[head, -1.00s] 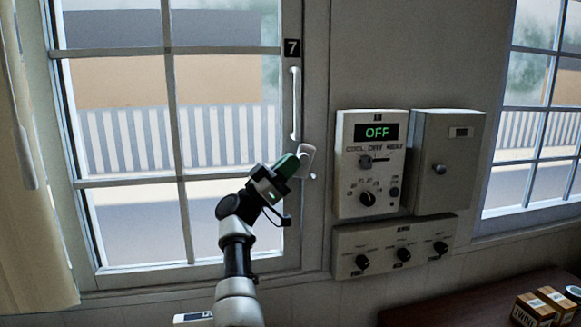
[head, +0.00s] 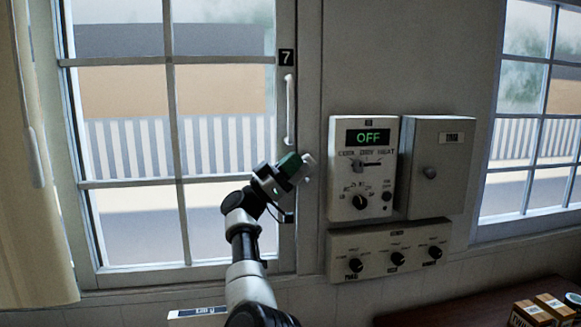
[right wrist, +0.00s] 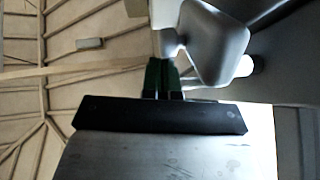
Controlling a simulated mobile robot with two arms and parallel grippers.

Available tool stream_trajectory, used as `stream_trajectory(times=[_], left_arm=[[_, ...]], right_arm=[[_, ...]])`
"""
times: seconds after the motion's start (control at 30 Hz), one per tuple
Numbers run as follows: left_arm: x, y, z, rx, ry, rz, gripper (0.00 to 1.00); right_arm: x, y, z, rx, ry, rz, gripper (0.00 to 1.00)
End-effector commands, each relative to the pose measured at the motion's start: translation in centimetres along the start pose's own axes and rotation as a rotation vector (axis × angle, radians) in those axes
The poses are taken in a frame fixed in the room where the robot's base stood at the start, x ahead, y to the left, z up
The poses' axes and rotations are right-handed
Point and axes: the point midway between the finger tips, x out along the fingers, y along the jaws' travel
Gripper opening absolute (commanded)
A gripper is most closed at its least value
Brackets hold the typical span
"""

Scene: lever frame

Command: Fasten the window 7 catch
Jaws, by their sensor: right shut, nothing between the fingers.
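Window 7 is marked by a black number plate (head: 286,57) on its right stile, with a white vertical handle (head: 290,110) below it. The pale catch (head: 308,161) sits lower, at the edge between sash and frame, partly hidden by my right gripper. My right gripper (head: 293,164) has its green fingers shut and empty, right beside the catch. In the right wrist view the shut fingers (right wrist: 161,79) are at the left edge of the catch's grey metal plate (right wrist: 215,42). They look very close to it; contact is unclear. My left gripper is out of view.
Right of the window hang a control box reading OFF (head: 363,190), a grey box (head: 437,185) and a lower panel with knobs (head: 375,263). A curtain (head: 35,220) hangs at left. Small cartons (head: 532,314) stand on a dark table (head: 450,310) at lower right.

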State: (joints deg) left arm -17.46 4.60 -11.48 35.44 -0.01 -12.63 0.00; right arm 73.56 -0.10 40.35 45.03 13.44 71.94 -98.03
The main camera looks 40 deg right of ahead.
Motion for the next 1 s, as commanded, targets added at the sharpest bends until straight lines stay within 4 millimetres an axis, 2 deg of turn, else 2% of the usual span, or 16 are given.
stream_trajectory(times=[0.2,0.37,0.73,0.87,1.0], left_arm=[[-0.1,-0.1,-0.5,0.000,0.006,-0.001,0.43],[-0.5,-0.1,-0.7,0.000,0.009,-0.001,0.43],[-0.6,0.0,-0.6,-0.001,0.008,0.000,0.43],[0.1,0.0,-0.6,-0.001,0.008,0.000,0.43],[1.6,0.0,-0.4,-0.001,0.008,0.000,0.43]], right_arm=[[0.6,0.2,0.6,-0.002,-0.001,0.000,0.00],[1.1,0.2,0.8,0.020,-0.149,0.016,0.00],[1.0,0.3,1.4,0.015,-0.134,0.014,0.00],[-0.3,0.2,1.4,0.016,-0.134,0.012,0.00],[-3.0,0.2,1.2,0.018,-0.135,0.010,0.00]])
